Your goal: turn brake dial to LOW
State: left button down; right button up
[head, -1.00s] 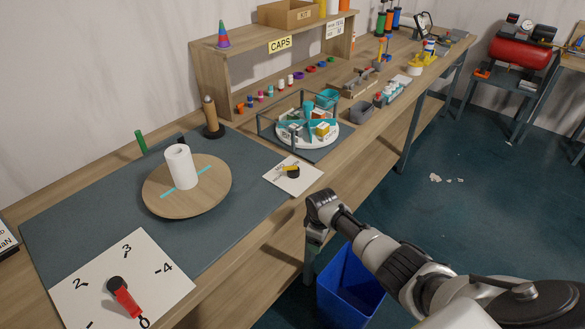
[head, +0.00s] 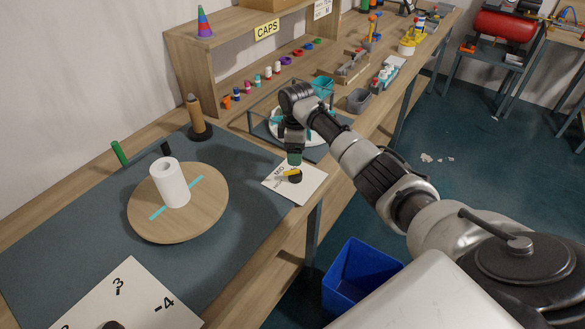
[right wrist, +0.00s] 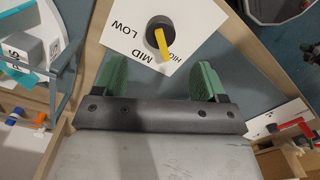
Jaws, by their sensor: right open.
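The brake dial is a black knob with a yellow pointer (right wrist: 163,42) on a white card (right wrist: 190,20) lettered LOW, MID and HIGH in the right wrist view. The pointer's tip lies between MID and HIGH and partly covers the HIGH lettering. In the head view the card (head: 311,183) lies near the bench's front edge, with the dial (head: 294,176) on it. My right gripper (head: 294,160) is just above and behind the dial, pointing down. Its green fingers are apart, with nothing between them in the right wrist view (right wrist: 158,80). My left gripper is not in view.
A wooden turntable (head: 150,222) with a white roll (head: 171,185) stands left of the card. A larger numbered card (head: 140,295) is at the front left. A framed round tray (head: 318,131) is close behind my right gripper. A blue bin (head: 358,275) stands on the floor.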

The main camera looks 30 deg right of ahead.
aim_at(296, 170)
jog(key=f, duration=0.5)
jog(key=shift+s+f, duration=0.1)
jog(key=shift+s, duration=0.1)
notch_tip(296, 170, down, 3)
jog(key=shift+w+f, duration=0.1)
jog(key=shift+f, duration=0.25)
jog(key=shift+c, duration=0.6)
jog(key=c, duration=0.8)
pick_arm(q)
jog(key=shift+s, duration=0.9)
